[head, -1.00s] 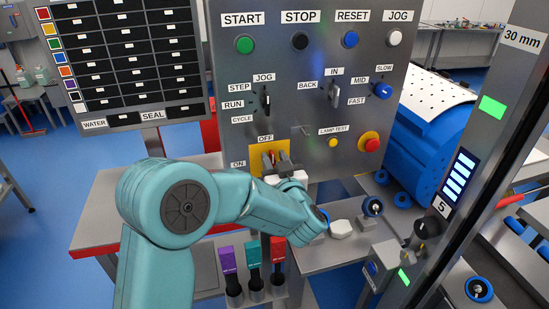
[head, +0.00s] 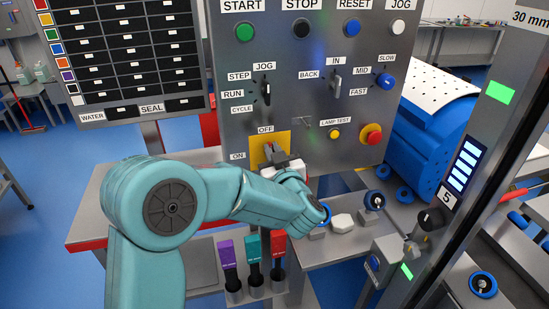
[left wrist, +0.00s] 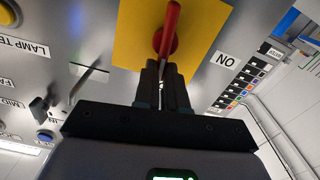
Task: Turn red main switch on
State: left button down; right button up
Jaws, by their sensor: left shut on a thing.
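The red main switch (head: 267,147) sits on a yellow plate (head: 283,138) low on the grey control panel, with OFF above it and ON to its left. My left gripper (head: 274,156) is at the switch, partly hidden by its own wrist. In the left wrist view the red switch handle (left wrist: 169,28) stands out from the yellow plate (left wrist: 130,45), and the dark fingers of my left gripper (left wrist: 163,78) are closed on its near end. The ON label (left wrist: 226,58) is upside down to the right there. The handle's exact angle is hard to tell. My right gripper is not in view.
A lamp test button (head: 335,134) and a red knob on yellow (head: 371,134) are right of the switch. Purple, teal and red-topped tools (head: 252,245) stand below. A grey post (head: 460,150) rises at the right.

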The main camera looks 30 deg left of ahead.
pick_arm(q)
jog(key=n+b, duration=0.4)
jog(key=b, duration=0.1)
jog(key=s+a+f+n+b, duration=0.1)
jog(key=n+b, duration=0.4)
jog(key=b, duration=0.1)
jog(key=s+f+n+b, duration=0.1)
jog(key=n+b, duration=0.3)
jog(key=b, duration=0.1)
jog(key=shift+a+f+b, duration=0.25)
jog(key=shift+a+b, duration=0.1)
jog(key=shift+b, duration=0.05)
jog(key=shift+f+n+b, duration=0.15)
jog(key=shift+n+b, duration=1.3)
jog(key=shift+n, duration=0.25)
jog(key=c, duration=1.2)
grip_release()
jog(key=shift+w, duration=0.1)
jog(key=v, duration=1.6)
jog(key=shift+d, duration=0.15)
